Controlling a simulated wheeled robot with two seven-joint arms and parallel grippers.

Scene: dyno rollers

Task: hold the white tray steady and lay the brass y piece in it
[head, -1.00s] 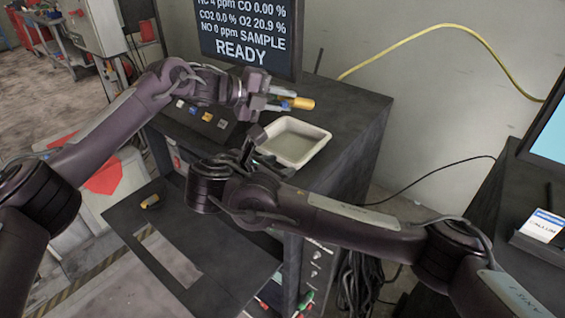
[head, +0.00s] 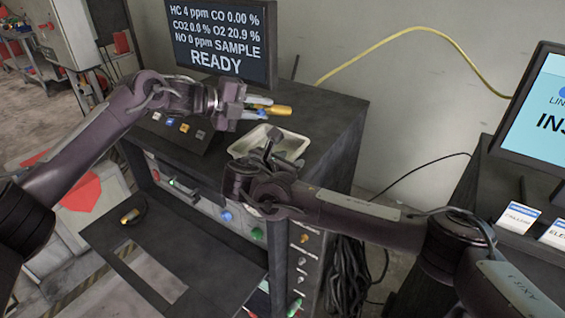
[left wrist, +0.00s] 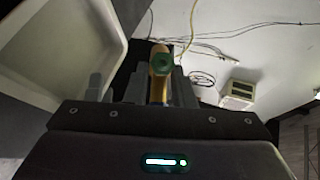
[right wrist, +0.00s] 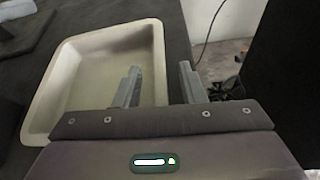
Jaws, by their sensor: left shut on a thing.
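The white tray (head: 240,147) sits on top of the dark cabinet; it also shows in the right wrist view (right wrist: 68,85) and at the left of the left wrist view (left wrist: 60,70). The brass y piece (head: 279,110) is held in my left gripper (head: 262,105), above the tray's far side. In the left wrist view the brass piece (left wrist: 158,88) has a green end. My right gripper (right wrist: 160,85) is open at the tray, its fingers either side of one wall, the left one over the inside. In the head view the right gripper hides part of the tray.
A monitor reading READY (head: 221,40) stands behind the tray. A yellow cable (head: 400,35) runs along the wall. Another screen (head: 535,110) and label cards stand at right.

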